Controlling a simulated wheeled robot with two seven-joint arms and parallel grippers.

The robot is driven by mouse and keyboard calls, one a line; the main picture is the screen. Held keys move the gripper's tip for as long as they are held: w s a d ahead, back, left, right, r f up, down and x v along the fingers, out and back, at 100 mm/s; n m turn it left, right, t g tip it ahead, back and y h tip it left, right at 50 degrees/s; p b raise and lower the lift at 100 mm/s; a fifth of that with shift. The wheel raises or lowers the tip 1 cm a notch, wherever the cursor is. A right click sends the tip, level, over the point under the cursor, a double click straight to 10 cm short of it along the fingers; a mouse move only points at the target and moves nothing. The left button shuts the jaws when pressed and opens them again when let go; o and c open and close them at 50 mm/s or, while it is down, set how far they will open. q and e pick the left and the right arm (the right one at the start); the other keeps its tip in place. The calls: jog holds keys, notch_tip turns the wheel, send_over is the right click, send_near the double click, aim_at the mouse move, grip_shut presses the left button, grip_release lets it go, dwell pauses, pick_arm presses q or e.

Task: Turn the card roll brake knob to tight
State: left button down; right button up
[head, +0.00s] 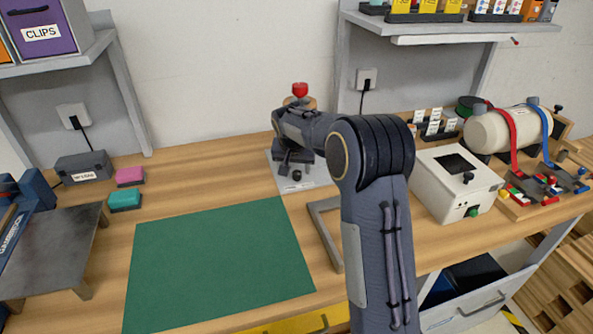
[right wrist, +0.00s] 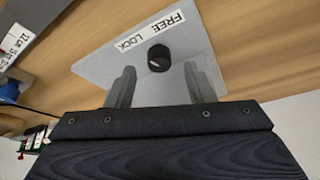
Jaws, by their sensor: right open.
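A small black knob (head: 296,175) stands on a pale grey plate (head: 318,180) at the back middle of the bench. In the right wrist view the knob (right wrist: 159,58) is dark and rounded, beside a label (right wrist: 150,25) reading FREE and LOCK; I read no "tight". My right gripper (head: 291,162) points down at the plate. In the right wrist view my right gripper (right wrist: 160,76) is open and empty, with the knob near the gap between its fingertips; contact cannot be told. A red-topped post (head: 300,90) with a tan part shows behind my right arm, partly hidden. My left gripper is out of view.
A green mat (head: 215,265) lies in front, left of my arm. A white box (head: 455,185) and a cream cylinder with straps (head: 510,130) stand right. Pink (head: 130,176) and teal (head: 125,200) blocks and a grey box (head: 84,167) sit left.

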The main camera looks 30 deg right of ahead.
jog(key=shift+v, duration=2.8)
jog(key=shift+s, duration=0.1)
jog(key=s+a+n+y, duration=0.2)
jog(key=s+a, duration=0.3)
jog(key=s, duration=0.7)
jog(key=s+a+f+n+t+y, duration=0.1)
jog(key=s+a, duration=0.4)
jog(key=s, duration=0.6)
jog(key=s+a+n+t+y, duration=0.1)
jog(key=s+a+n+y, duration=0.2)
jog(key=s, duration=0.9)
jog(key=shift+s+a+f+y, duration=0.25)
jog(key=shift+s+a+y, duration=0.05)
jog(key=shift+a, duration=0.8)
